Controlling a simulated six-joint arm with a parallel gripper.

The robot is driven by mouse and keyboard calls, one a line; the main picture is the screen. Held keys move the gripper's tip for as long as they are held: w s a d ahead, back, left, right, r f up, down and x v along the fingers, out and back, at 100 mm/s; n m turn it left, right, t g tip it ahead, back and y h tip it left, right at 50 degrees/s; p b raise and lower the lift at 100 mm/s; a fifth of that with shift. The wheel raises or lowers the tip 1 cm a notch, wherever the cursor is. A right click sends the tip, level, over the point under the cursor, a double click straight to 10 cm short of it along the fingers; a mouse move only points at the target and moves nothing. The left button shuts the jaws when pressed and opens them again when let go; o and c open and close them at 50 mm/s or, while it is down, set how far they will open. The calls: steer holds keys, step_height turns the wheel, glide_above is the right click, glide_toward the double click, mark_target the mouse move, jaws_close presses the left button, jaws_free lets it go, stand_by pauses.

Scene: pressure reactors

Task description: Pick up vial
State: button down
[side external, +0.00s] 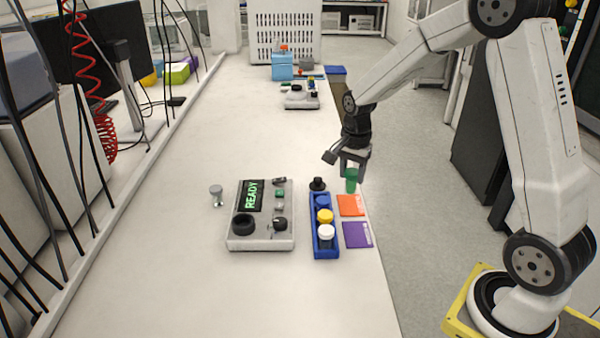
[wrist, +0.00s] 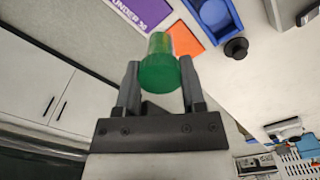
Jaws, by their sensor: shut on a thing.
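A green-capped vial (side external: 351,181) is between the fingers of my gripper (side external: 354,164), near the right edge of the long white bench. The wrist view shows the green cap (wrist: 159,73) close up, with a finger of my gripper (wrist: 163,88) on each side. My gripper is shut on the vial. The vial is beside the orange square (side external: 350,205), on its far side. I cannot tell whether the vial's bottom touches the bench.
A blue rack (side external: 324,235) holds vials with yellow, white and blue caps. A black knob-like piece (side external: 317,184) stands behind it. A purple square (side external: 357,235) lies to its right. A reactor unit (side external: 261,236) reading READY is to its left, with a small metal part (side external: 216,195) beyond.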

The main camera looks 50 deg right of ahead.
steer(key=shift+s+a+r, duration=0.15)
steer(key=shift+s+r, duration=0.1)
steer(key=shift+s, duration=0.3)
steer(key=shift+s+a+r, duration=0.1)
steer(key=shift+s+r, duration=0.15)
steer(key=shift+s, duration=0.3)
steer(key=shift+w, duration=0.15)
steer(key=w+a+f+n, duration=0.1)
steer(key=w+a+n, duration=0.5)
steer(key=w+a, duration=1.2)
steer(key=shift+a+f, duration=0.15)
steer(key=shift+a, duration=1.3)
steer(key=shift+w+f, duration=0.1)
steer(key=shift+f, duration=0.05)
steer(key=shift+f, duration=1.75)
steer(key=shift+f, duration=0.65)
steer(key=shift+f, duration=0.4)
